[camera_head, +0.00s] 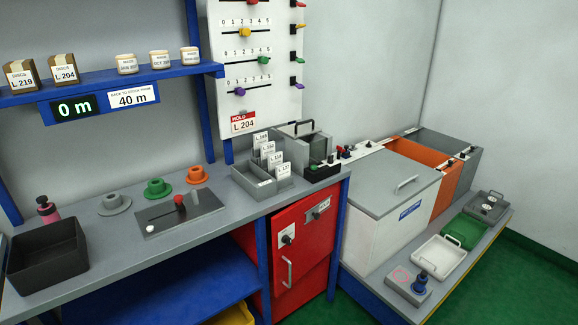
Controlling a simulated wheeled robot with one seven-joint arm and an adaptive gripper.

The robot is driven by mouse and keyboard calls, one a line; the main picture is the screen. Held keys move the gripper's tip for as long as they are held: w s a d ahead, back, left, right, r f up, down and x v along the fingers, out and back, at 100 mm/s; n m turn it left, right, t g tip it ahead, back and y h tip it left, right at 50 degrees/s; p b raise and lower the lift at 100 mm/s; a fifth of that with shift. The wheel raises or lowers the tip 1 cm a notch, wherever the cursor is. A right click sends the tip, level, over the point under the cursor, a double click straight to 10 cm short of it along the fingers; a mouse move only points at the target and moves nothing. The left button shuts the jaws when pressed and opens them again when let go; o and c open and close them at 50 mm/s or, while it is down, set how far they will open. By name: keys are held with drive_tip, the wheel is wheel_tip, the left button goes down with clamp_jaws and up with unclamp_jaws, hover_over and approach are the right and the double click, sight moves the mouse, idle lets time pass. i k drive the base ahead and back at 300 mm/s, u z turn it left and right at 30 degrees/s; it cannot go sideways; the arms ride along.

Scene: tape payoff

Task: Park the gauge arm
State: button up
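A green-lit display (75,107) above reads 0 m, beside a "40 m" label (133,96). My gripper is not in view.
A black bin (47,259) and pink bottle (47,208) are at left. A card holder (262,181) stands right. A slider board (252,75) hangs behind. Bench in front of the plate is clear.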

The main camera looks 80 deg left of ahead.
sight(178, 199)
drive_tip(key=z, duration=0.4)
drive_tip(key=i, duration=0.25)
drive_tip(key=u, duration=3.4)
drive_tip(key=k, duration=0.15)
drive_tip(key=u, duration=0.8)
